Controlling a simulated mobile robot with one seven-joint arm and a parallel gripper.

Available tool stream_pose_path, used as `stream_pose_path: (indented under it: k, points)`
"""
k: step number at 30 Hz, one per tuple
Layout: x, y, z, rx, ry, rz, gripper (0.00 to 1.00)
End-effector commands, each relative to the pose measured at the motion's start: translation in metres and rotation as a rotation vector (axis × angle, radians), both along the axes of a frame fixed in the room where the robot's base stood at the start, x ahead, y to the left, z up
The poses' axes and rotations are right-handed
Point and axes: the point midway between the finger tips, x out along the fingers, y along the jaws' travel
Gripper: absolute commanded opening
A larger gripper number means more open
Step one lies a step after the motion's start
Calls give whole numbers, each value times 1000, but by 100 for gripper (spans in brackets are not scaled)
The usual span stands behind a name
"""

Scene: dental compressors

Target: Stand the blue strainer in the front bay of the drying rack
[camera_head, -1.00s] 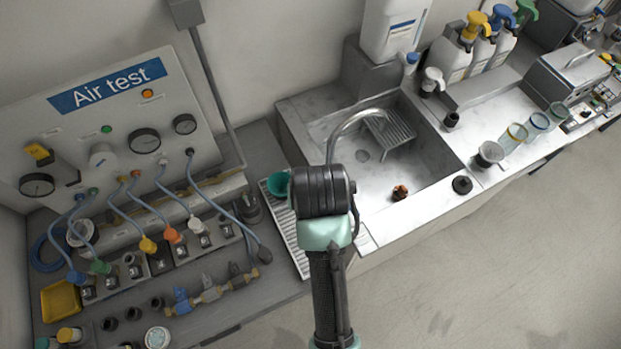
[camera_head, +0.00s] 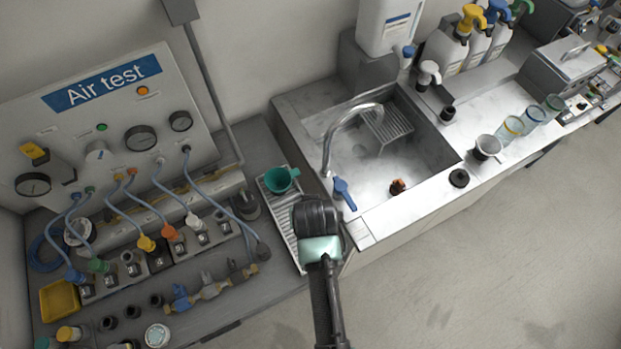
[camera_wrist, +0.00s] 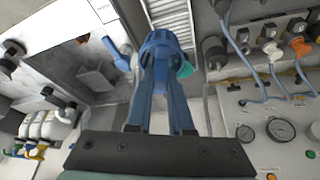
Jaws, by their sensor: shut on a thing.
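My gripper (camera_wrist: 160,72) is shut on a round, ribbed blue piece, which I take for the blue strainer (camera_wrist: 159,40), in the wrist view. It is held beyond my palm, in front of a pale slatted rack (camera_wrist: 172,14). In the head view my wrist hides the fingers and the strainer. The slatted rack (camera_head: 272,212) lies on the bench, left of the sink. A teal funnel-like cup (camera_head: 281,179) with a handle is at its back part; it also shows in the wrist view (camera_wrist: 185,69), partly behind the strainer. My wrist covers the rack's front right side.
A blue lever (camera_head: 344,194) stands at the sink's left edge, close to my gripper. The curved tap (camera_head: 335,130) rises behind it. The sink (camera_head: 430,165) lies to the right. The air test panel (camera_head: 100,130), with hoses and fittings, fills the left side.

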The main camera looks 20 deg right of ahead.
Motion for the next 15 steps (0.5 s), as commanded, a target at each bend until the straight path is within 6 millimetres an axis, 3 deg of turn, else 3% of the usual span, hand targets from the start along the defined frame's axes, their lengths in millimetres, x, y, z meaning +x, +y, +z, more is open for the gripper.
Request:
stream_pose_path:
  k: [15]
  points:
    - [0,0,-70,0,0,0,0]
